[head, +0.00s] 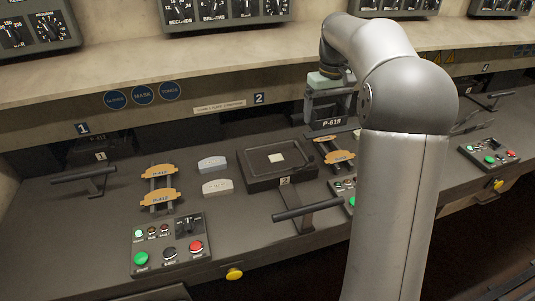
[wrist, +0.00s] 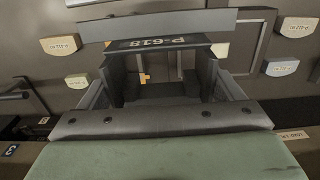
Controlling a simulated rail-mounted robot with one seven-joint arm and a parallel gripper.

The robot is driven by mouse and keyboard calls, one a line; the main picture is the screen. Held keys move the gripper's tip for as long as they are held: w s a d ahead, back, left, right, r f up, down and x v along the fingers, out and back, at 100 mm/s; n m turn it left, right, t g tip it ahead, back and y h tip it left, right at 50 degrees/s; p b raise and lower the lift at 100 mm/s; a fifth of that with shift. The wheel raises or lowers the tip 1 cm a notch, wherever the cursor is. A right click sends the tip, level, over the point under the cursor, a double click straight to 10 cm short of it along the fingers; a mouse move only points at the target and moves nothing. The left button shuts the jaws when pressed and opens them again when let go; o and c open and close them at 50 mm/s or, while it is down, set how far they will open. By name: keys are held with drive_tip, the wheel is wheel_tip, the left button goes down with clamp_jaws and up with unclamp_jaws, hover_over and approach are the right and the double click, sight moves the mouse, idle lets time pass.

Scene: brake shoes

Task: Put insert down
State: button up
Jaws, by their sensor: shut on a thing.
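My gripper (head: 327,108) is shut on a dark insert (head: 330,125) labelled P-618. The insert is in front of the back wall, right of the black tray (head: 252,180) with a pale square in it. In the wrist view the insert (wrist: 160,45) sits between the grey fingers of my gripper (wrist: 160,92), its label upside down. I cannot tell whether its underside touches anything. The tray is apart from the insert. Part of the bench to the right is hidden by my arm.
A rack with tan shoes (head: 158,197) and two pale pads (head: 217,187) stand left of the tray. Another tan shoe (head: 340,157) lies just below the insert in the picture. A lever (head: 307,210) and a button panel (head: 168,245) are at the front. A ledge (head: 230,75) overhangs behind.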

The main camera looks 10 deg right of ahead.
drive_tip(key=w+a+f+p, duration=0.15)
drive_tip(key=a+f, duration=0.25)
drive_tip(key=a, duration=0.4)
hover_over(276, 157)
drive_tip(key=f, duration=0.4)
drive_tip(key=shift+s+d+f+p, duration=0.15)
drive_tip(key=shift+d+f+p, duration=0.05)
drive_tip(key=shift+f+p, duration=0.1)
drive_tip(key=f, duration=0.3)
drive_tip(key=shift+a+f, duration=0.1)
drive_tip(key=shift+a, duration=0.15)
drive_tip(key=shift+f, duration=0.25)
drive_tip(key=shift+f, duration=0.15)
drive_tip(key=shift+f, duration=0.35)
drive_tip(key=shift+f, duration=0.15)
drive_tip(key=o, duration=1.1)
